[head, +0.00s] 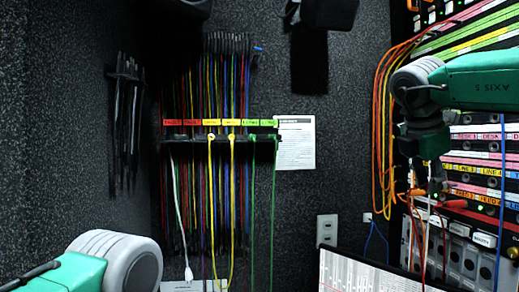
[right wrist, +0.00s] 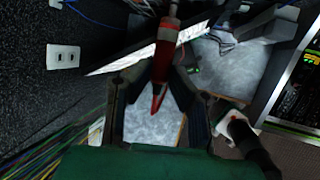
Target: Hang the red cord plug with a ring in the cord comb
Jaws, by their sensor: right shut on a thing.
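The red cord plug (right wrist: 162,65), with a white band around it, is between the fingers of my right gripper (right wrist: 160,100) in the right wrist view. The gripper is shut on it. In the head view my right gripper (head: 436,184) is in front of the patch panel at the right, with a red plug shape (head: 453,204) at its fingertips. The cord comb (head: 200,137) is a dark rail on the back wall, left of the gripper and well apart from it. It has red, yellow and green labels above. My left gripper is out of view.
Yellow cords (head: 232,190) and green cords (head: 273,200) hang from the comb, with a white cord (head: 178,205) at its left. Orange cords (head: 379,110) loop beside the patch panel (head: 480,150). A pale slanted panel (head: 360,274) stands low in front. A wall outlet (head: 327,230) is between.

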